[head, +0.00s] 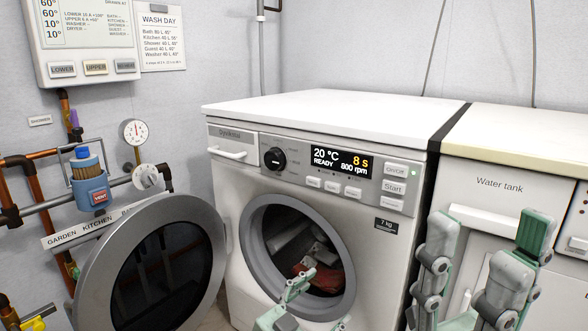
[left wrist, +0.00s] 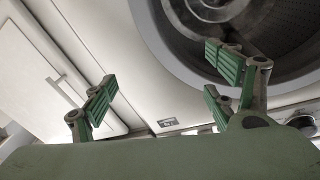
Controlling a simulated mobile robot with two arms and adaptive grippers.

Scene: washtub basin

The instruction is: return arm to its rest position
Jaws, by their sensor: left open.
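My left gripper (head: 316,305) is open and empty, low in front of the round opening of the washing machine (head: 225,175). Only its fingertips and part of the fingers show at the bottom edge of the head view. In the left wrist view, the same gripper (left wrist: 160,98) has its green-padded fingers wide apart, with the drum opening (left wrist: 215,45) just beyond the right-hand finger. My right gripper (head: 482,245) stands in front of the water tank unit, fingers apart with nothing between them.
The machine's round door (head: 165,265) stands open to the left. A red cloth (head: 326,276) and grey items lie in the drum. The display (head: 342,162) reads READY, 20 °C. The water tank unit (head: 515,150) adjoins at right. Pipes and a gauge (head: 135,132) line the left wall.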

